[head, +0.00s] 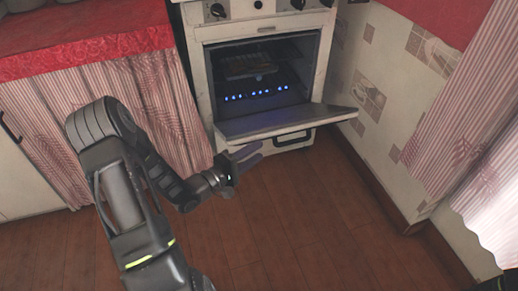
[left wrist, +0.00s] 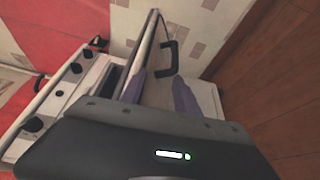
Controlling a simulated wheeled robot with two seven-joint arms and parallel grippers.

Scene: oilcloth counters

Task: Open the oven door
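The oven (head: 207,88) is a white, worn stove at the back of the head view. Its door (head: 285,121) is folded down to about level, and the lit cavity (head: 255,75) shows a rack and a row of blue lights. My left gripper (head: 238,163) is just in front of the door's left corner, at or slightly below its height. In the left wrist view its two fingers (left wrist: 159,92) are apart with nothing held. Whether a finger touches the door is unclear. My right gripper is out of view.
A red-covered counter with a striped curtain (head: 100,110) is at left. A tiled wall (head: 375,90) is close at right. The wooden floor (head: 300,220) is clear.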

